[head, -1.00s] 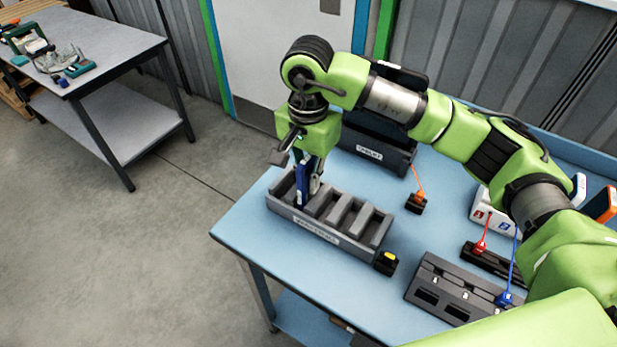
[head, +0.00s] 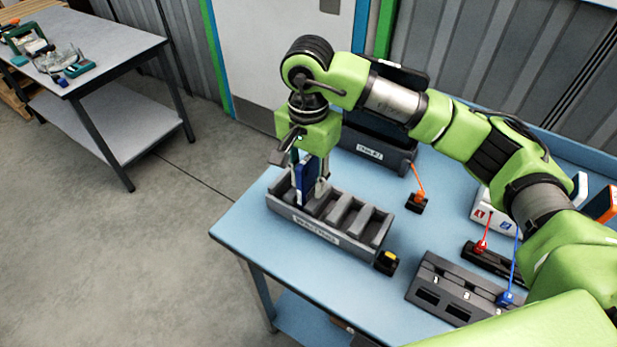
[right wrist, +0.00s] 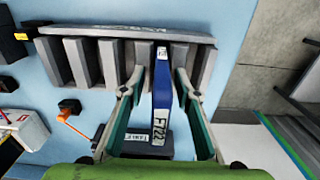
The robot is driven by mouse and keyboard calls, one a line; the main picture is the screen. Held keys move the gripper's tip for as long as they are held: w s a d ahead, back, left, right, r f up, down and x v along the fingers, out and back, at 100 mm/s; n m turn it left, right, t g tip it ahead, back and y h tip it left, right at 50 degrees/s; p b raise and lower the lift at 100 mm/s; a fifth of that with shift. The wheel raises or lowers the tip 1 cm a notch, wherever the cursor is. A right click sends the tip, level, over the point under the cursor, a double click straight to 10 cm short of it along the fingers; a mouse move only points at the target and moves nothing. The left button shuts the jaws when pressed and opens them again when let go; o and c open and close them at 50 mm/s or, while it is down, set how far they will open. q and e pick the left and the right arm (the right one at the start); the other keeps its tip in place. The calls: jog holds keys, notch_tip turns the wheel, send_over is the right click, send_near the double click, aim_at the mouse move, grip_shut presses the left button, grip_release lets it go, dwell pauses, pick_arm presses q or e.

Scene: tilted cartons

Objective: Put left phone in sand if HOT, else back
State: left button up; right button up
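A blue phone (head: 306,183) stands upright in the left part of the grey slotted rack (head: 318,233) on the table. In the right wrist view the phone (right wrist: 162,95) carries a white label ending in "722", and its far end is at the rack (right wrist: 110,30). My right gripper (head: 309,187) points down over the rack. In the right wrist view its fingers (right wrist: 160,76) are spread on both sides of the phone, with gaps showing. My left gripper is not in view. No HOT reading and no sand can be made out.
A dark bin (head: 372,153) with a small label stands behind the rack. A black block with a yellow top (head: 386,262) sits at the rack's right end. A dark dock (head: 455,298) and a white cabled unit (head: 493,212) stand to the right.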

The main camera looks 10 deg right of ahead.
notch_tip(320, 180, up, 12)
dwell(0.6)
notch_tip(320, 180, up, 7)
jog(key=p, duration=0.5)
jog(key=shift+f, duration=0.1)
dwell(0.5)
